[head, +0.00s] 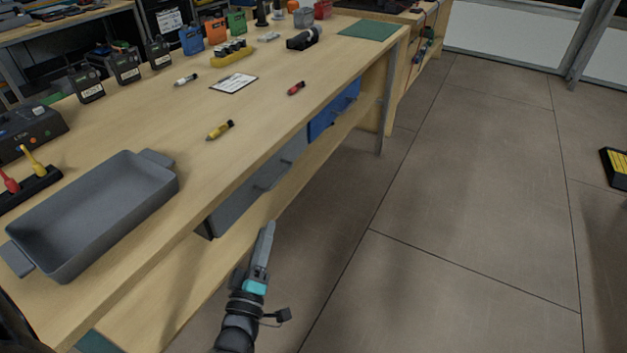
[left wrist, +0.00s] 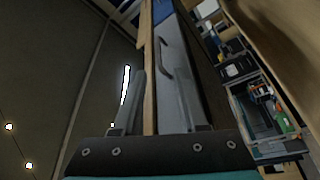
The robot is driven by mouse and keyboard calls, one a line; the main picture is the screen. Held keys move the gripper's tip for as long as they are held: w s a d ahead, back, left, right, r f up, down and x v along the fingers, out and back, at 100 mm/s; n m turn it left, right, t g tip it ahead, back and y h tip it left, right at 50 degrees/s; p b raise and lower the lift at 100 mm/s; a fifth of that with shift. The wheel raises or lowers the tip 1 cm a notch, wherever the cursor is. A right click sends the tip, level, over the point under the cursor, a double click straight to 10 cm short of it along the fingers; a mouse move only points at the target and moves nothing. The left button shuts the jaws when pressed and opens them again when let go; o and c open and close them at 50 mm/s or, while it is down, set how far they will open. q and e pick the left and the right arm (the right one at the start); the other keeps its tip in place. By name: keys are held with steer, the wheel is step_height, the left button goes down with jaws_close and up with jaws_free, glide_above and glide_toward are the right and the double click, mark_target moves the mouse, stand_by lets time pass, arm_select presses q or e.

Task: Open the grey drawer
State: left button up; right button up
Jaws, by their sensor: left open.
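The grey drawer (head: 240,198) hangs under the front edge of the workbench in the head view; the bench top hides its upper part. Its front looks closed, though the overhang makes this hard to judge. In the left wrist view the grey drawer front (left wrist: 178,42) lies ahead, with its dark bar handle (left wrist: 165,58) showing between the finger lines. My left gripper (head: 268,232) is in front of and below the drawer, apart from the handle. Its two fingers (left wrist: 160,78) are open with nothing between them. My right gripper is in neither view.
A blue drawer (head: 335,108) is farther along under the bench. A grey tray (head: 160,200) stands on the bench top (head: 200,150) at the near left, with markers and a card beyond. A bench leg (head: 384,120) stands at the far end.

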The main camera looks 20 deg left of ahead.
mark_target(280, 176)
arm_select(q)
steer(key=shift+b+x, duration=2.05)
steer(key=shift+x, duration=5.6)
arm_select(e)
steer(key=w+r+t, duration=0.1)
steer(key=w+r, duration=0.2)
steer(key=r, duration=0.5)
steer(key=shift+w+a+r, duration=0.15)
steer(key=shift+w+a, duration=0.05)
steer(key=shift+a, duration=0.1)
arm_select(q)
steer(key=shift+s+a, duration=0.1)
steer(key=shift+a, duration=0.05)
jaws_close()
